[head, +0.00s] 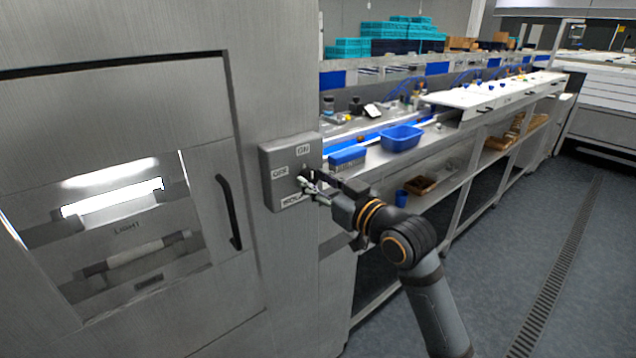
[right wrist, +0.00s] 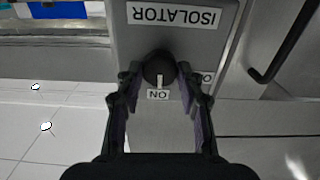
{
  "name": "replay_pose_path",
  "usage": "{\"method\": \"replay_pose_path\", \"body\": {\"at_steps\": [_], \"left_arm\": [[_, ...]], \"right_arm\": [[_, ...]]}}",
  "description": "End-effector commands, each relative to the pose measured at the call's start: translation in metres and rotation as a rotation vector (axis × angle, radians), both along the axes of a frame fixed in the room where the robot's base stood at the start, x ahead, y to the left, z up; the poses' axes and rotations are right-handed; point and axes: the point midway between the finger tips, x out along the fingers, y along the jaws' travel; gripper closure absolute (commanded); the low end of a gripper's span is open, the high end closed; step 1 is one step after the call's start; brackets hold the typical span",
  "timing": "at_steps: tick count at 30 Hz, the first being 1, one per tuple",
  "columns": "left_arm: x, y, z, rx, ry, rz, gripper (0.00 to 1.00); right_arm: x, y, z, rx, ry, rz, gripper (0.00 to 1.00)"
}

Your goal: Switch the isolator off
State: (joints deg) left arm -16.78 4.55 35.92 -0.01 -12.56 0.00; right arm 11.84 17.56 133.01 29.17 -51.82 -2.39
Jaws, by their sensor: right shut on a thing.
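The isolator is a grey box (head: 268,191) on the steel cabinet wall, with an ON label (head: 303,150) at its top, an OFF label (head: 280,173) at its left and an ISOLATOR label at its bottom, partly covered by my gripper. My right gripper (head: 309,183) reaches the box from the right. In the right wrist view, which shows the box upside down, its fingers (right wrist: 159,74) are closed on both sides of the round black knob (right wrist: 158,66). The knob's white mark points at the ON label. One finger partly hides the OFF label. My left gripper is not in view.
A cabinet door with a dark handle (head: 229,212) and a lit window (head: 112,187) is left of the box. The floor at the right is clear.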

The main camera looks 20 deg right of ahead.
Motion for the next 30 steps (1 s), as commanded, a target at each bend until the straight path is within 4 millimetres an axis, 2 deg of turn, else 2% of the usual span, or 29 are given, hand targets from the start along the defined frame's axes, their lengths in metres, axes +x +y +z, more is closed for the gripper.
{"method": "replay_pose_path", "body": {"at_steps": [9,30], "left_arm": [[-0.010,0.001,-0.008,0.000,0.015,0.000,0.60],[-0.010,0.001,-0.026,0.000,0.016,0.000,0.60]], "right_arm": [[0.001,0.000,-0.002,-0.189,-0.066,-0.001,0.94],[0.001,0.000,-0.002,-0.804,-0.290,-0.002,0.94]]}}
